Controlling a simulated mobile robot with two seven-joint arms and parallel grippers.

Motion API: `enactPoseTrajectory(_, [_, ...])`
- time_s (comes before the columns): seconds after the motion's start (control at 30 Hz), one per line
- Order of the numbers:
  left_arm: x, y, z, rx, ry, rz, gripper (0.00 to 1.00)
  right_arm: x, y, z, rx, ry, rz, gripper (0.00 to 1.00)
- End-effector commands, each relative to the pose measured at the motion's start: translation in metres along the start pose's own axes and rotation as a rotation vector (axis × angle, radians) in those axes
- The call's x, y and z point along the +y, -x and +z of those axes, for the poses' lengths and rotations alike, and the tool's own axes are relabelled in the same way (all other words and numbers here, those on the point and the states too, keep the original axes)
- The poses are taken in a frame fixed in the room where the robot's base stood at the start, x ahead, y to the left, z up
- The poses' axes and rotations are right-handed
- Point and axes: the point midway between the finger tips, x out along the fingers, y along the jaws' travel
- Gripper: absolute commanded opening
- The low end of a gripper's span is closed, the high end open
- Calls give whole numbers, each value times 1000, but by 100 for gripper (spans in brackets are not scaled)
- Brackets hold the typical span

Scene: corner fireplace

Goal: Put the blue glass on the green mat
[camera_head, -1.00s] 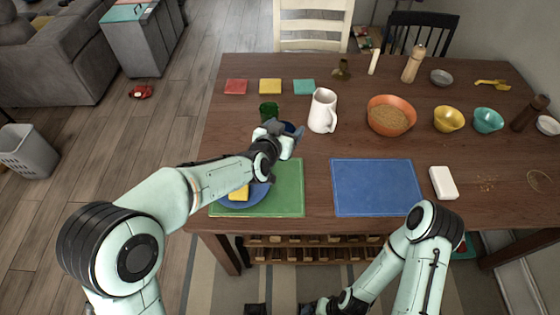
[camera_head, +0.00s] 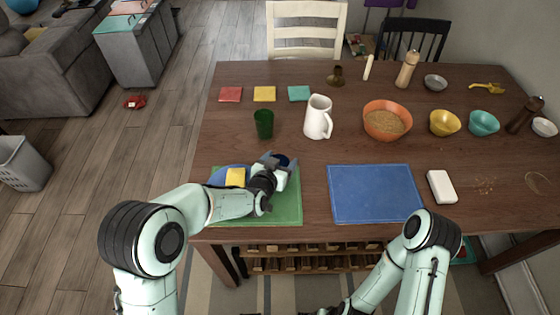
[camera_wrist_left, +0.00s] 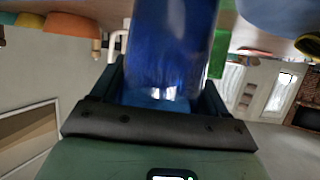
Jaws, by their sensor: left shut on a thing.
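The blue glass (camera_wrist_left: 170,50) is between the fingers of my left gripper (camera_wrist_left: 165,95) in the wrist view. In the head view the left gripper (camera_head: 276,163) is shut on it, and only the dark blue top of the glass (camera_head: 283,160) shows. The glass is over or just at the far right part of the green mat (camera_head: 286,207); I cannot tell whether its base touches. My left arm hides part of the mat. My right arm comes in at the bottom, but its fingers do not show.
A blue plate (camera_head: 223,182) with a yellow piece (camera_head: 235,177) lies on the mat's left side. A green glass (camera_head: 263,124) and a white pitcher (camera_head: 318,117) stand behind the mat. A blue mat (camera_head: 375,194) lies to the right, with a white block (camera_head: 441,187) beyond it.

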Motion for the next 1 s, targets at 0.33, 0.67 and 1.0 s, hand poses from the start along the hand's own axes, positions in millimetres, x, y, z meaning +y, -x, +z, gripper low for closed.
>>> enactPoseTrajectory(0.33, [0,-1,2,0,0,0,100,0,-2,-2,5,0,-1,92])
enactPoseTrajectory(0.67, [0,15,-1,0,0,0,100,0,0,0,0,0,0,92])
enactPoseTrajectory(1.0, [0,88,-1,1,1,-1,100,0,-1,-1,2,0,0,92])
